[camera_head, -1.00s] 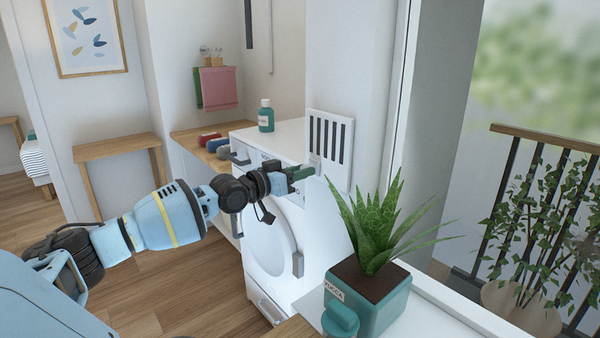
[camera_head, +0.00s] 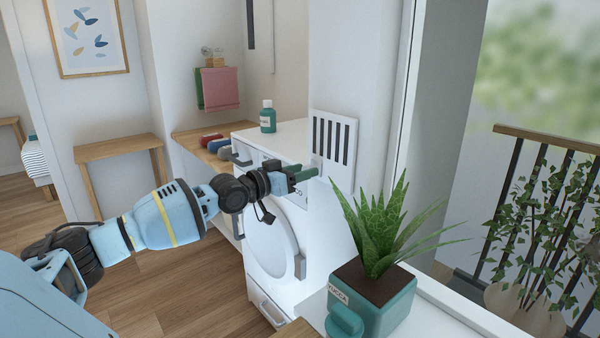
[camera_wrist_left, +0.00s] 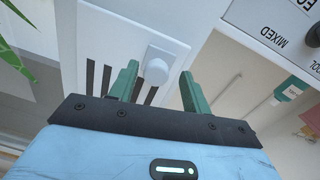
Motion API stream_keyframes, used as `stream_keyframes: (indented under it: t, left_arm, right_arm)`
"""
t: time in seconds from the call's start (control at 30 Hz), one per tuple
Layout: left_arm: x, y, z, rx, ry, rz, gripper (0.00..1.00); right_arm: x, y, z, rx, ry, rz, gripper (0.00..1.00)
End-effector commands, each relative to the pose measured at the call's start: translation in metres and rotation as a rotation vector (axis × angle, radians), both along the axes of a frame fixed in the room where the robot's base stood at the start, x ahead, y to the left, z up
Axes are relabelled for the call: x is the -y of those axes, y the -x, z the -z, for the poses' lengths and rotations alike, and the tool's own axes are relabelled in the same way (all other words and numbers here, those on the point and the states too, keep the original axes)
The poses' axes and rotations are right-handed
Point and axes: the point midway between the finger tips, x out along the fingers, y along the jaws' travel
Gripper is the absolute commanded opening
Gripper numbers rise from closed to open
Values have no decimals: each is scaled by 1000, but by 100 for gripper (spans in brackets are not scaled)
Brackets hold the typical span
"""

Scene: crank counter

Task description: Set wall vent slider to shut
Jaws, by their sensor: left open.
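The wall vent (camera_head: 333,130) is a white plate with several dark upright slots, on the white wall beside the washing machine. The slots show dark and uncovered. Its slider knob (camera_head: 317,162) is a small pale stub at the lower left of the plate. In the left wrist view the knob (camera_wrist_left: 155,70) is round and white on the vent plate (camera_wrist_left: 112,28). My left gripper (camera_head: 306,174) is open at the knob, with its green fingers on either side of it in the left wrist view (camera_wrist_left: 160,80). I cannot tell whether a finger touches it. My right gripper is out of view.
A washing machine (camera_head: 270,245) stands below and left of the vent, with a green bottle (camera_head: 268,118) on top. A yucca in a teal pot (camera_head: 385,300) stands in front, right of my left gripper. Window glazing lies to the right.

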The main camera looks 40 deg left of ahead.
Motion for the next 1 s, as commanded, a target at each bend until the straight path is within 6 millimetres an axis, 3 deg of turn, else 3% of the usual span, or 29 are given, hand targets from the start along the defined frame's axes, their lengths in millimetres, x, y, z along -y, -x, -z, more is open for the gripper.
stream_keyframes:
  t: [0.27,1.0]
  left_arm:
    - [-1,6,0,-2,1,0,48]
    - [-7,53,-3,1,-1,1,48]
  right_arm:
    - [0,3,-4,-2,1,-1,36]
    - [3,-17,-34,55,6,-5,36]
